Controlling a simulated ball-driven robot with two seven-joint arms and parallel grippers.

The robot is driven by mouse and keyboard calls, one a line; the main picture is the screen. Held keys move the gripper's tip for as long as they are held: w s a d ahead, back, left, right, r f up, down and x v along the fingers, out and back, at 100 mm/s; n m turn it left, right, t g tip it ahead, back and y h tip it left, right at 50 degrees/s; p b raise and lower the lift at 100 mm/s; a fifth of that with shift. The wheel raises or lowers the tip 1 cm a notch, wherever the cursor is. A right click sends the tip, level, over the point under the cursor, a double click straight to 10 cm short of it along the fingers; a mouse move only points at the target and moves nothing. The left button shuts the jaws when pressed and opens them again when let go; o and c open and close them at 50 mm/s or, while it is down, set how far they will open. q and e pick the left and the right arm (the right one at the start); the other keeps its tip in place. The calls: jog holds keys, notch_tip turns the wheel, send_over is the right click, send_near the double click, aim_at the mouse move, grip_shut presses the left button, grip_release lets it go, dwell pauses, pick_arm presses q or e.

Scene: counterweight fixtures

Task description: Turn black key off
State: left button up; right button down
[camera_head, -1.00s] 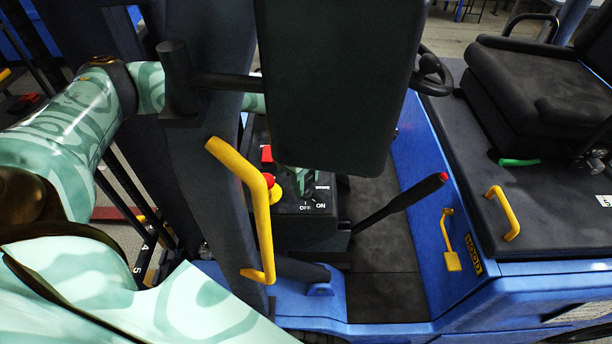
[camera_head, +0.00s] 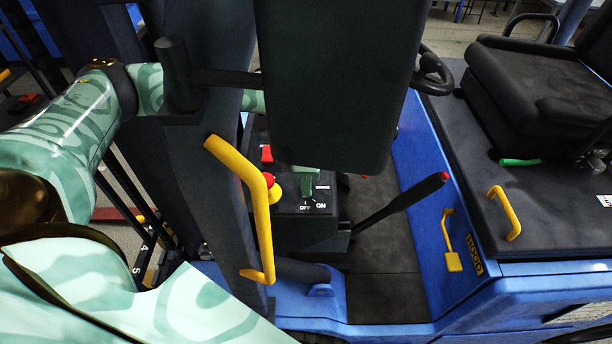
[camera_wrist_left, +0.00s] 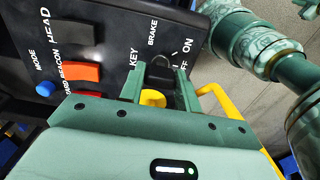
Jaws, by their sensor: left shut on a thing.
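The black key (camera_wrist_left: 160,72) is on the dark control panel, between the two green fingers of my left gripper (camera_wrist_left: 160,80) in the left wrist view. The fingers are shut on it. The KEY label and the ON and OFF marks are beside it. In the head view the left gripper (camera_head: 307,184) shows only as a green finger at the panel, just above the OFF and ON marks. The dark seat back hides the rest of the hand, and I cannot make out the key's exact angle. My right gripper is not in view.
A red button (camera_head: 267,177) on a yellow base and a red switch (camera_head: 266,154) are left of the key. A yellow handle (camera_head: 260,215) stands in front. A black lever (camera_head: 402,203) rises to the right. The dark seat back (camera_head: 335,85) overhangs the panel.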

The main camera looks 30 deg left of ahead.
pick_arm(q)
jog(key=shift+r, duration=0.1)
dwell(0.3)
jog(key=o, duration=1)
notch_tip(320, 180, up, 16)
jog(key=shift+r+b, duration=0.15)
jog(key=shift+b, duration=0.15)
jog(key=shift+w, duration=0.1)
